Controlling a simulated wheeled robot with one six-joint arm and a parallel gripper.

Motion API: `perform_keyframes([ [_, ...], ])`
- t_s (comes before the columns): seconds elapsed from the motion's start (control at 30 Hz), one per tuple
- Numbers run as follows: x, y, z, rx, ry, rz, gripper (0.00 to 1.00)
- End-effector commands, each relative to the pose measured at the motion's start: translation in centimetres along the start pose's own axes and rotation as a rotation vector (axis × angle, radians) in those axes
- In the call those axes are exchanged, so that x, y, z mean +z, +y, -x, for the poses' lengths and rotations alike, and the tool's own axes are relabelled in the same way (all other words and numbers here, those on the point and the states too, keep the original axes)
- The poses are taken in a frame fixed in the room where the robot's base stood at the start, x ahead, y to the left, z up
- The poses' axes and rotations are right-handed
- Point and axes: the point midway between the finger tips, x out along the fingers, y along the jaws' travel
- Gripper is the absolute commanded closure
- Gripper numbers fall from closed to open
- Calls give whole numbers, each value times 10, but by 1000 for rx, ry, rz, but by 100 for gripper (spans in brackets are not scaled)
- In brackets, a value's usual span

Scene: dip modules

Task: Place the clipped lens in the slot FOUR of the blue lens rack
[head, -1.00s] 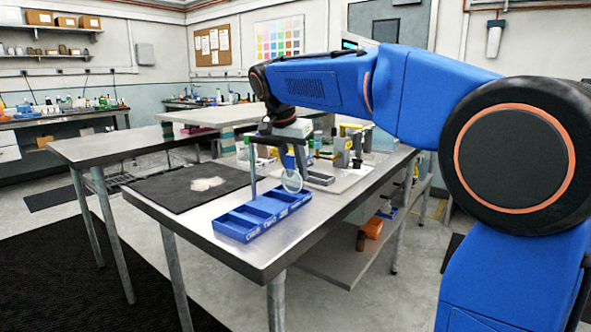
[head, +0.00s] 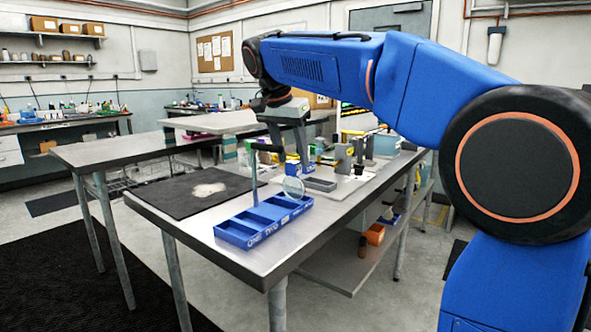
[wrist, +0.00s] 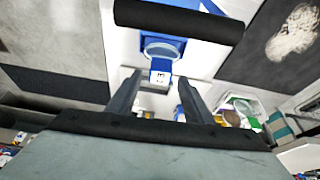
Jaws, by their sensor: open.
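The blue lens rack (head: 247,243) lies near the table's front right edge, its open compartments in a row and white labels along its front. The clipped lens (head: 293,188), a clear round disc, stands upright at the rack's far right end compartment; the label there is too small to read. In the wrist view the lens (wrist: 160,48) and its white tag (wrist: 160,76) sit beyond and between my fingers. My gripper (head: 298,164) is open and empty, just above the lens. It also shows in the wrist view (wrist: 158,80), a finger on each side of the tag.
The crossbar also shows in the wrist view (wrist: 180,20). A dark mat (head: 175,200) is left of the rack. Several devices stand behind on a white board.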

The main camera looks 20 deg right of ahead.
Motion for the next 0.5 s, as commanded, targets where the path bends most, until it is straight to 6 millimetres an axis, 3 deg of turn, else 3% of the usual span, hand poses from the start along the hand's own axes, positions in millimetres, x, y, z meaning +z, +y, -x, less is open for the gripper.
perform_keyframes([
  [0.2, 0, -1, 35, -1, 0, 1, 54],
  [0.5, 0, 0, 50, 1, 0, 1, 54],
])
